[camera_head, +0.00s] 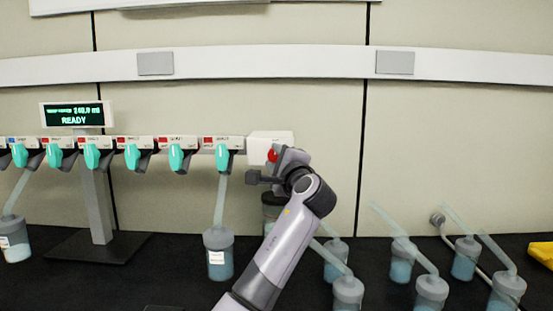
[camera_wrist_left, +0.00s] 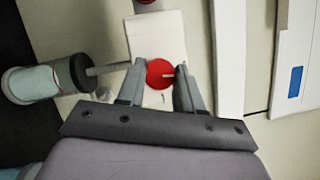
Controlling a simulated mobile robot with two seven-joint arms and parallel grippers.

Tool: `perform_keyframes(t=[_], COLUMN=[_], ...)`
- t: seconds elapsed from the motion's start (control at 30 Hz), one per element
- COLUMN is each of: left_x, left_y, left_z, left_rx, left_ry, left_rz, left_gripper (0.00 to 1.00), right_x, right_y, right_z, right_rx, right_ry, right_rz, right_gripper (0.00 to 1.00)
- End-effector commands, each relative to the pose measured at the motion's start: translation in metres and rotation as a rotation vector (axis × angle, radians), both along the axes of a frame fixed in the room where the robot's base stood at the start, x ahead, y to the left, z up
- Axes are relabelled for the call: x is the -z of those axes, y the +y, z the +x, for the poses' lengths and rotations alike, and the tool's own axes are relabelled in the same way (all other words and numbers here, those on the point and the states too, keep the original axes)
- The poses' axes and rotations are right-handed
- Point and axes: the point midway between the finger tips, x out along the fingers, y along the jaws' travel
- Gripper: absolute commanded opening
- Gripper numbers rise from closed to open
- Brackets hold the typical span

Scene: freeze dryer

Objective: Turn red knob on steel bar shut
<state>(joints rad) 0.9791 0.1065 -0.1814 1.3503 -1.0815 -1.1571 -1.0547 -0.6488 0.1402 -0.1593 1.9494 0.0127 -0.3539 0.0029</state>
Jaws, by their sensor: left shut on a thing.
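The red knob (camera_head: 272,155) is on a white block (camera_head: 262,141) at the right end of the valve bar (camera_head: 190,142). In the left wrist view the red knob (camera_wrist_left: 160,73) is round and sits between the two fingers of my left gripper (camera_wrist_left: 161,80), in front of a white panel. My left gripper (camera_head: 283,160) is shut on the knob, its fingers on either side. The gripper partly hides the knob in the head view. My right gripper is in neither view.
Several teal valve handles (camera_head: 176,158) line the bar to the left. A READY display (camera_head: 76,115) stands behind it. A capped flask (camera_head: 219,258) hangs left of my arm. Several tubed flasks (camera_head: 465,257) stand on the black bench to the right. A yellow object (camera_head: 543,252) lies far right.

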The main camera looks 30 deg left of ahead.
Motion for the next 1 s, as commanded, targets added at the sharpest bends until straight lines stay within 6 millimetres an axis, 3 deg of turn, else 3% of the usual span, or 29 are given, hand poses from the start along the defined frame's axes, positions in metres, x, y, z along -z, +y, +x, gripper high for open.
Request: perform_keyframes(t=[0.3, 0.87, 0.9, 0.97, 1.0], left_x=[0.0003, 0.0005, 0.0005, 0.0005, 0.0003], left_y=[-0.0010, -0.0007, -0.0007, -0.0006, -0.0005], left_z=[0.0006, 0.0005, 0.0005, 0.0004, 0.0004], left_rx=[0.002, 0.001, 0.001, 0.001, 0.001], left_ry=[-0.065, -0.081, -0.081, -0.081, -0.080], left_rz=[-0.112, -0.137, -0.137, -0.137, -0.136], left_gripper=[0.05, 0.05, 0.42, 0.61, 0.61], right_x=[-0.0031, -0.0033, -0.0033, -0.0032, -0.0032], right_y=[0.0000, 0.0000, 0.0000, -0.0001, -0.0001], right_z=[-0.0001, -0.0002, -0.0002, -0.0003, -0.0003], right_rx=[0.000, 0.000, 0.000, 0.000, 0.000], right_ry=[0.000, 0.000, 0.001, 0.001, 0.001], right_rz=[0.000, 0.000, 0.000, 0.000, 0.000], right_gripper=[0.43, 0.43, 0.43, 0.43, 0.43])
